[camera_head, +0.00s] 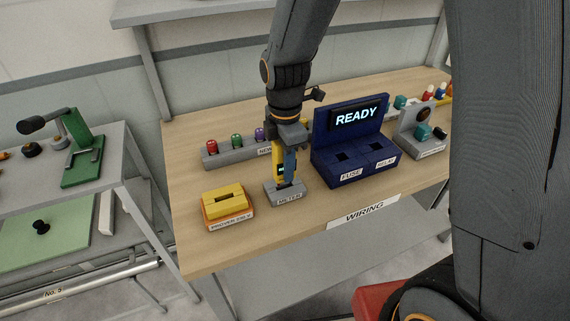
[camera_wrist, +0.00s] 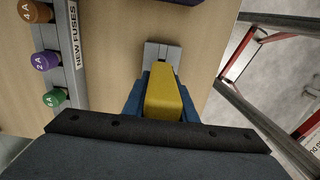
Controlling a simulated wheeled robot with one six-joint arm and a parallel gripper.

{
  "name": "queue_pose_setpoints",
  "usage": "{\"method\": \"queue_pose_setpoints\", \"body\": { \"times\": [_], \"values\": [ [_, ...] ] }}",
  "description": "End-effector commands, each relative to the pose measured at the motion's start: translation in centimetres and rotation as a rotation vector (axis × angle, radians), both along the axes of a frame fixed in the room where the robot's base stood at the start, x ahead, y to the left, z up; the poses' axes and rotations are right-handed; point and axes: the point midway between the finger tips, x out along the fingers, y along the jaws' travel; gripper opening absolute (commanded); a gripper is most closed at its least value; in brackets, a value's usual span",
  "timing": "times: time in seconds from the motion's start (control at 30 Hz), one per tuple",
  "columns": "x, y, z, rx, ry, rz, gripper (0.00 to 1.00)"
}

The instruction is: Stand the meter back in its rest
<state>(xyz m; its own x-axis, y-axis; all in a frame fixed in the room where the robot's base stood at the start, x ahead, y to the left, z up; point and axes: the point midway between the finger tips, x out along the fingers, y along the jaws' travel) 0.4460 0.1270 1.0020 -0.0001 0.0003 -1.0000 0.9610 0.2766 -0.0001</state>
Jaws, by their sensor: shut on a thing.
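The meter (camera_head: 276,160) is yellow with a dark front and stands upright under my gripper (camera_head: 289,148). My gripper is shut on it, with blue fingers on its sides. In the wrist view the yellow meter (camera_wrist: 164,98) sits between the blue fingers. The meter's rest (camera_head: 287,195) is a small grey block labelled METER on the bench. The meter's lower end is at the rest's top; I cannot tell how deep it sits. In the wrist view part of the grey rest (camera_wrist: 154,52) shows beyond the meter.
The blue tester (camera_head: 352,143) reading READY stands close on the right, with FUSE and RELAY sockets. A yellow and orange labelled block (camera_head: 227,206) is at the left front. The grey new-fuse rack (camera_head: 220,156) is behind. Bare bench (camera_head: 250,248) lies in front.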

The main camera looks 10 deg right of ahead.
Motion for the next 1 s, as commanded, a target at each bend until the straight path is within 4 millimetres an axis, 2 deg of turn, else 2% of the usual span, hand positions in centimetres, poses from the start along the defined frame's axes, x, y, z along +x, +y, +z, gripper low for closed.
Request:
{"method": "queue_pose_setpoints", "body": {
  "times": [0.83, 0.87, 0.97, 1.0],
  "values": [
    [0.0, 0.0, -3.2, 0.000, 0.000, 0.000, 0.00],
    [0.0, 0.0, -3.1, 0.000, 0.000, 0.000, 0.28],
    [0.0, 0.0, -3.0, 0.000, 0.000, 0.000, 0.45],
    [0.0, 0.0, -3.0, 0.000, 0.000, 0.000, 0.47]
  ]
}}
